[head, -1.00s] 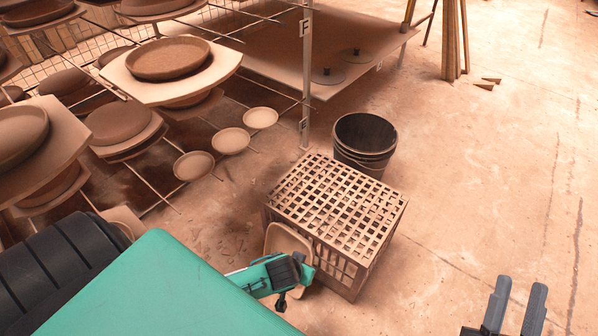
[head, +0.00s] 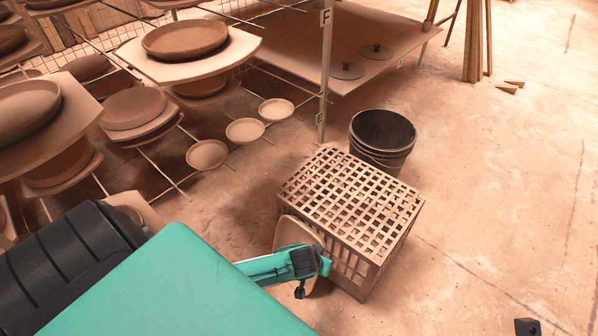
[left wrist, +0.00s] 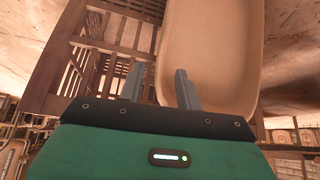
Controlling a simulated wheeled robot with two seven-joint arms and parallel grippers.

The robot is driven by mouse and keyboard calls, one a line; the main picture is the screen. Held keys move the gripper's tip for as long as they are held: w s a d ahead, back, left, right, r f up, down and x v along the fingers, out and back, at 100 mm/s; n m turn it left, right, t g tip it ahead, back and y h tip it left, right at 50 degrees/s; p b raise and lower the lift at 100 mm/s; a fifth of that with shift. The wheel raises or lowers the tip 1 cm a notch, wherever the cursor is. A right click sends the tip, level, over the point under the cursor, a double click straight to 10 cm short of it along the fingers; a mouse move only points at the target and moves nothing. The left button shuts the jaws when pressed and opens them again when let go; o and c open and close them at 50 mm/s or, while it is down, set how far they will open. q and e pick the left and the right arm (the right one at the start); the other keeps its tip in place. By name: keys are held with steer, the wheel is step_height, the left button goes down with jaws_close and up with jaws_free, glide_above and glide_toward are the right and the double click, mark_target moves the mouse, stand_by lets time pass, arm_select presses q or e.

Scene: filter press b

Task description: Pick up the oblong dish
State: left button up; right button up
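The oblong dish (head: 289,231) is tan and stands tilted on its edge against the near left side of the slatted crate (head: 352,200). In the left wrist view the dish (left wrist: 215,50) fills the upper middle right, its inner face showing. My left gripper (head: 312,264) is at the dish and hides its lower part in the head view. In the left wrist view its two fingers (left wrist: 158,84) are apart, one over the dish and one on the crate side, with the dish's edge between them. Only a dark tip of my right gripper (head: 527,326) shows at the bottom right.
A dark bucket (head: 382,138) stands behind the crate. Racks with boards bearing dishes (head: 186,40) fill the left, with small bowls (head: 207,154) lower down. A low table (head: 300,60) is at the back. The floor on the right (head: 500,200) is clear.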

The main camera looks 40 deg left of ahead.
arm_select(q)
steer(key=b+x, duration=0.1)
steer(key=x, duration=0.3)
steer(key=shift+b, duration=0.35)
steer(key=shift+c, duration=0.4)
jaws_close()
steer(key=shift+r, duration=0.15)
stand_by(0.6)
